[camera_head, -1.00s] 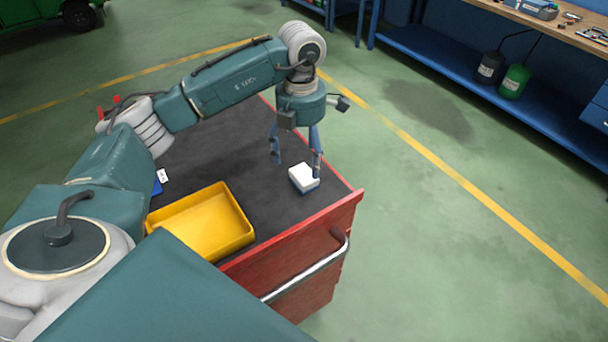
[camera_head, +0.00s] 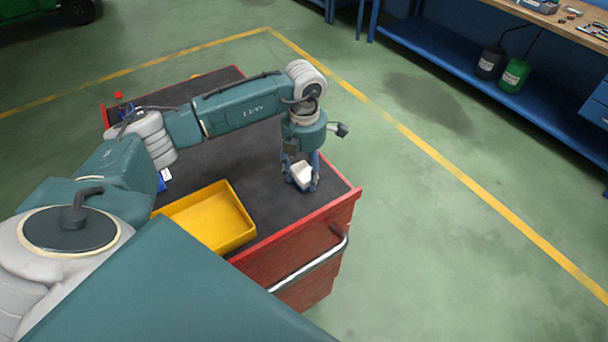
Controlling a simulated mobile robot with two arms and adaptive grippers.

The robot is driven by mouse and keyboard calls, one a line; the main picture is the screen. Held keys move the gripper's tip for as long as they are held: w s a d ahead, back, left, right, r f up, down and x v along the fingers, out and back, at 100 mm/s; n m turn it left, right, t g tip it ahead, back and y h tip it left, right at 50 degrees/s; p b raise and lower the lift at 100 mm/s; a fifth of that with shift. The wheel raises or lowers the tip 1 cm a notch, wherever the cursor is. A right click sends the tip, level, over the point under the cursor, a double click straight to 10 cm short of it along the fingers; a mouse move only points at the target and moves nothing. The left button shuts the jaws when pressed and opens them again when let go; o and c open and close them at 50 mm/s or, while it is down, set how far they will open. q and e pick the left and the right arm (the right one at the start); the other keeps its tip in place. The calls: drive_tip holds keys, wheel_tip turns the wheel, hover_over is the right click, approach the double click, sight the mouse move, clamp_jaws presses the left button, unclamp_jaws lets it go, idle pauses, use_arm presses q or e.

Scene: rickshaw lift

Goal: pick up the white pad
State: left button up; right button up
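The white pad (camera_head: 302,174) is a small white block near the right edge of the dark top of a red cart (camera_head: 345,205). My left gripper (camera_head: 301,184) points down over it, with one finger on each side. The fingers look closed against the pad's sides and hide part of it. I cannot tell whether the pad is clear of the cart top. My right gripper is not in view.
A yellow tray (camera_head: 215,212) lies on the cart to the left of the pad. A blue item (camera_head: 161,183) shows beside my forearm. The cart has a metal handle (camera_head: 310,262). A blue workbench (camera_head: 470,80) stands at the back right, with open floor between.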

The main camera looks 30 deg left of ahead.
use_arm(q)
drive_tip(key=c, duration=0.6)
wheel_tip(320, 180, up, 13)
drive_tip(key=b, duration=0.3)
wheel_tip(320, 180, up, 7)
hover_over(304, 171)
drive_tip(key=shift+s, duration=0.1)
drive_tip(key=o, duration=0.4)
drive_tip(key=shift+c, duration=1.3)
